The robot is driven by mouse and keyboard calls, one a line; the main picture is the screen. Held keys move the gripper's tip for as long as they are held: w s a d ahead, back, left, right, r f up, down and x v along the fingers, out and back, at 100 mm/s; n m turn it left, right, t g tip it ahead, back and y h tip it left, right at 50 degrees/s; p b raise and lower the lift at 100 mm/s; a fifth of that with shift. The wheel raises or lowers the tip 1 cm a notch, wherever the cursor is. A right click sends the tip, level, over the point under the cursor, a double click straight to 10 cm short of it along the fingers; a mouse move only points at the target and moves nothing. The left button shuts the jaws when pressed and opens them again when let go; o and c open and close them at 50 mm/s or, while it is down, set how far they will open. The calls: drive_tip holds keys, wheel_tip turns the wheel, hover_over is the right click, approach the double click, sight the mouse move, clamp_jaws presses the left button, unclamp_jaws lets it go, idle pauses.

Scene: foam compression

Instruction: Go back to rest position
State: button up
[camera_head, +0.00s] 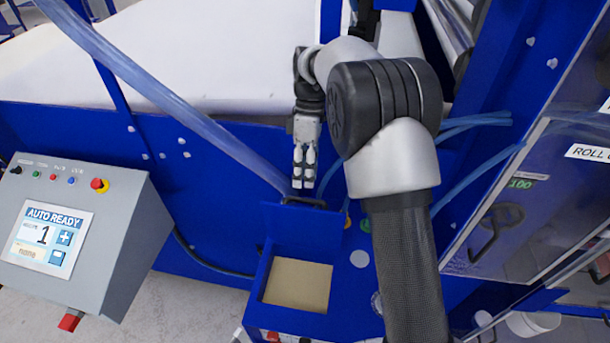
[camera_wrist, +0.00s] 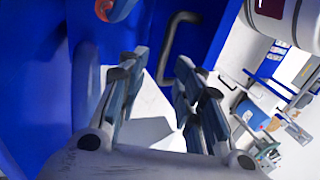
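My gripper (camera_head: 303,183) hangs pointing down in front of the blue machine wall, at the end of my bent arm. Its fingertips are just above a dark handle (camera_head: 304,203) on the raised blue lid of a small box. In the wrist view my gripper (camera_wrist: 162,66) has its two fingers clearly apart, with nothing held between them. A black handle (camera_wrist: 172,40) on a blue panel shows just beyond the fingertips there. I cannot tell whether a finger touches it.
The open blue box (camera_head: 298,285) has a tan bottom. A grey control panel (camera_head: 85,235) reading "AUTO READY" stands at left. A translucent blue hose (camera_head: 180,105) crosses the upper left. A clear-doored cabinet (camera_head: 520,190) stands at right. White material (camera_head: 210,55) lies behind the blue wall.

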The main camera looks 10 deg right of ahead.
drive_tip(key=s+d+r+m+t, duration=0.3)
drive_tip(key=s+r+m+t, duration=0.3)
drive_tip(key=s+r, duration=0.75)
drive_tip(key=s+d+r+m+t+h, duration=0.1)
drive_tip(key=s+r+m+t, duration=0.15)
drive_tip(key=s+m, duration=0.75)
drive_tip(key=s+f+b, duration=0.2)
drive_tip(key=f+b, duration=0.7)
drive_tip(key=f, duration=0.1)
drive_tip(key=s+f+n+b, duration=0.1)
drive_tip(key=s+f+b, duration=0.1)
drive_tip(key=f+b, duration=0.7)
drive_tip(key=s+f+n+b, duration=0.1)
drive_tip(key=s+f+b, duration=0.1)
drive_tip(key=f+b, duration=0.7)
drive_tip(key=shift+d+f, duration=0.15)
drive_tip(key=shift+f, duration=0.75)
drive_tip(key=shift+d+f, duration=0.15)
drive_tip(key=shift+f, duration=0.7)
drive_tip(key=shift+a, duration=0.15)
